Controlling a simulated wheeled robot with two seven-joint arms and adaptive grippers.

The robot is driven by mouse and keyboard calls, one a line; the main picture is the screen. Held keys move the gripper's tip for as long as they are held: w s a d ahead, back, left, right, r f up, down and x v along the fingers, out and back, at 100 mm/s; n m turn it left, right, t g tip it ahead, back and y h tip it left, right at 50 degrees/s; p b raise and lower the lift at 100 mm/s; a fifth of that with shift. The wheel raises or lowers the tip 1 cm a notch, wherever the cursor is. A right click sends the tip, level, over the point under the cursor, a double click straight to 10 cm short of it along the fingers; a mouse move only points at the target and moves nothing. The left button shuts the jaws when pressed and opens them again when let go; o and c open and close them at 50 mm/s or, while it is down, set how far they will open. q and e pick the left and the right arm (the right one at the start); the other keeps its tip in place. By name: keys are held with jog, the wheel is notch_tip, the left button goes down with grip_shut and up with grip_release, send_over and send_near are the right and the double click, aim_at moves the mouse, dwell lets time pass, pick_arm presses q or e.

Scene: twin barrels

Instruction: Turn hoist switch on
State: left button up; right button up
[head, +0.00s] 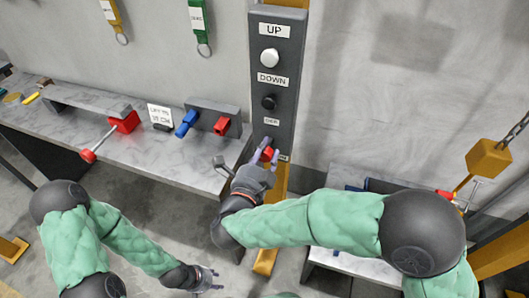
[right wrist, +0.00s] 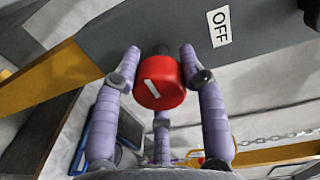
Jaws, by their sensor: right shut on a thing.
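The hoist switch is a red round knob (head: 268,154) with a white mark, low on a dark grey control panel (head: 284,60). In the right wrist view the knob (right wrist: 165,92) sits between my purple fingers, and a white OFF label (right wrist: 219,27) is on the panel beside it. My right gripper (head: 266,150) is shut on the knob, with a finger at each side and a third below. My left gripper (head: 212,279) hangs low, empty and open, away from the panel. The small labels near the knob are hard to read in the head view.
Above the knob are a white UP button (head: 269,56) and a black DOWN button (head: 269,101). A marble bench (head: 180,162) on the left carries red and blue fittings. A yellow hoist block (head: 488,160) hangs from a chain at the right.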

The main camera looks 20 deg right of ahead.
jog(key=shift+d+r, duration=0.1)
jog(key=shift+r, duration=0.05)
jog(key=o, duration=1.2)
jog(key=shift+d, duration=0.1)
jog(key=shift+c, duration=0.2)
jog(key=shift+s, duration=0.1)
jog(key=shift+s+a, duration=0.25)
jog(key=shift+a, duration=0.1)
jog(key=v, duration=1.1)
